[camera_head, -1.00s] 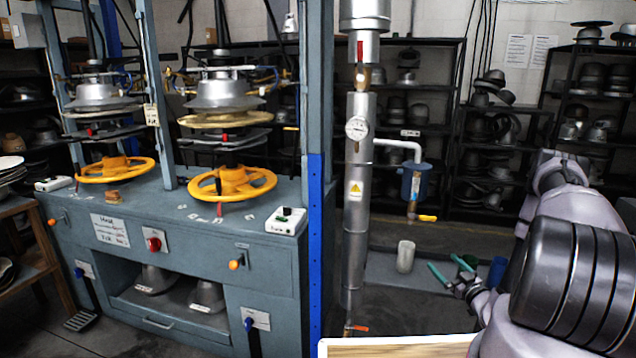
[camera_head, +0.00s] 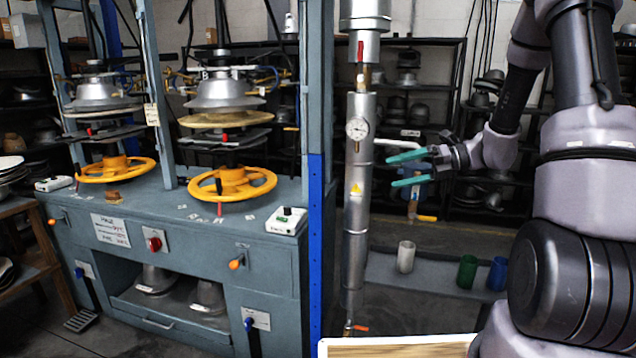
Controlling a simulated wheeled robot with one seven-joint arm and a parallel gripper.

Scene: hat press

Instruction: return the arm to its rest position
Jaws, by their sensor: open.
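My gripper (camera_head: 398,170) is raised in the right half of the head view, its two teal fingers apart and pointing left toward the vertical silver pipe. Nothing is between the fingers. My arm (camera_head: 590,150) is lifted along the right side of the view, with its elbow up beyond the top edge. The gripper hangs in the air above the grey bench, clear of the cups there. It overlaps the blue valve body behind it in the picture, and I cannot tell how far the fingertips are from the pipe.
The grey bench (camera_head: 430,280) holds a white cup (camera_head: 405,257), a green cup (camera_head: 467,272) and a blue cup (camera_head: 497,273). The silver pipe (camera_head: 357,200) with a gauge stands left of the gripper. The blue-grey hat press (camera_head: 180,270) fills the left; shelves of hat blocks stand behind.

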